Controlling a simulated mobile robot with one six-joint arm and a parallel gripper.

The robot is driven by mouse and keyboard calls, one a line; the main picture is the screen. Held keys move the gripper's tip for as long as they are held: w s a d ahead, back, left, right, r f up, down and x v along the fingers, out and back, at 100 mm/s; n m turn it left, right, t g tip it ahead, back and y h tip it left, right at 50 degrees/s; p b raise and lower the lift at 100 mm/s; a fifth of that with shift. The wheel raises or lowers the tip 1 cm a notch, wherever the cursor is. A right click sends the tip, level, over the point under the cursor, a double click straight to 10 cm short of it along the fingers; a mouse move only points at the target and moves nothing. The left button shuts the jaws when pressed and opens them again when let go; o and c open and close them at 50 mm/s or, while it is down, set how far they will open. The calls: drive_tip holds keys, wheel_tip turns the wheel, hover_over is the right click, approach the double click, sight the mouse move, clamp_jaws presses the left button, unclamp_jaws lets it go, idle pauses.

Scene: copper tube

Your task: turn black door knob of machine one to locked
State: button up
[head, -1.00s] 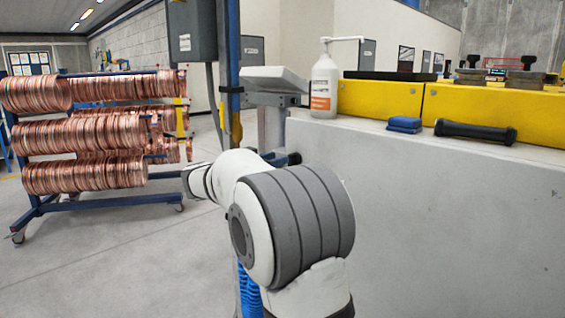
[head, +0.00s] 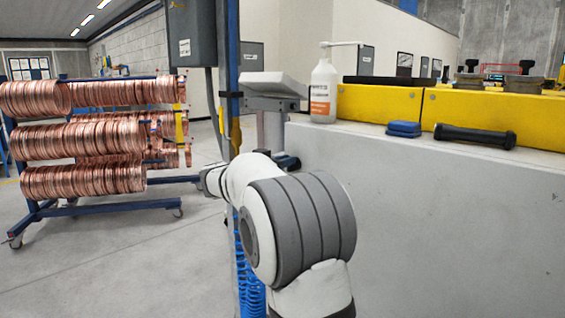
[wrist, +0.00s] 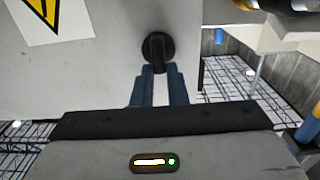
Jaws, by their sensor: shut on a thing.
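The black door knob (wrist: 158,47) shows at the top middle of the wrist view. It has a round base and a raised grip bar, on a pale grey panel (wrist: 105,55). The bar stands roughly upright in the picture, its lower end between my fingertips. My gripper (wrist: 160,72) has two blue-grey fingers close together, shut on the knob's bar. The fingertips hide part of the knob. In the head view my arm reaches away to the left; I cannot make out the gripper or the knob there.
A yellow and black warning sign (wrist: 45,12) is on the panel near the knob. In the head view, a rack of copper coils (head: 85,137) stands at left.

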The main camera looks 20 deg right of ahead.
drive_tip(key=shift+s+a, duration=0.1)
drive_tip(key=shift+a, duration=0.05)
clamp_jaws()
drive_tip(key=shift+w+f+n+p, duration=0.35)
drive_tip(key=shift+n+p, duration=0.1)
drive_tip(key=shift+n, duration=2.5)
drive_tip(key=shift+w+f+n+p, duration=0.25)
drive_tip(key=shift+n+p, duration=0.25)
drive_tip(key=shift+n, duration=2.5)
drive_tip(key=shift+w+f+n+p, duration=0.25)
drive_tip(key=shift+f+n+p, duration=0.2)
drive_tip(key=shift+n, duration=2.5)
drive_tip(key=o, duration=0.7)
unclamp_jaws()
drive_tip(key=shift+a+r, duration=0.1)
